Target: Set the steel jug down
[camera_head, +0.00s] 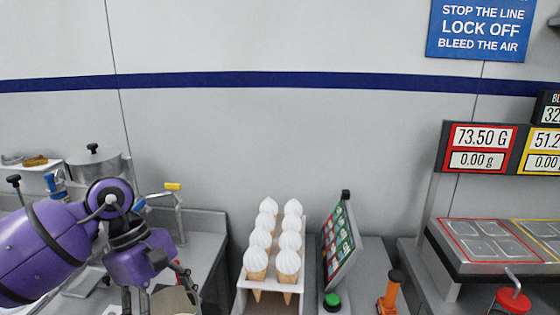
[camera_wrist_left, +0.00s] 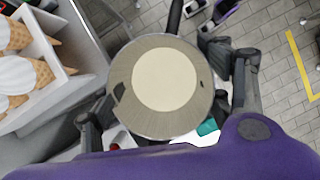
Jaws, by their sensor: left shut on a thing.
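The steel jug (camera_wrist_left: 130,72) shows from above in the left wrist view, a round vessel with a pale cream disc inside its grey wall. A dark bar, perhaps its handle, sticks out at its far side. My left gripper (camera_wrist_left: 168,100) is shut on the jug, with a finger on either side of it. In the head view my left gripper (camera_head: 158,290) is at the lower left, and a small part of the jug (camera_head: 175,301) shows at the bottom edge. The jug's base is hidden, and I cannot tell whether it touches anything. My right gripper is not in view.
A white rack (camera_head: 298,297) of ice-cream cones stands right of my left gripper. A tilted screen (camera_head: 341,245), a green button (camera_head: 332,301) and an orange-handled tool (camera_head: 390,290) are farther right. A lidded pot (camera_head: 95,170) and a tap (camera_head: 174,200) are behind my arm. Scales (camera_head: 480,255) stand right.

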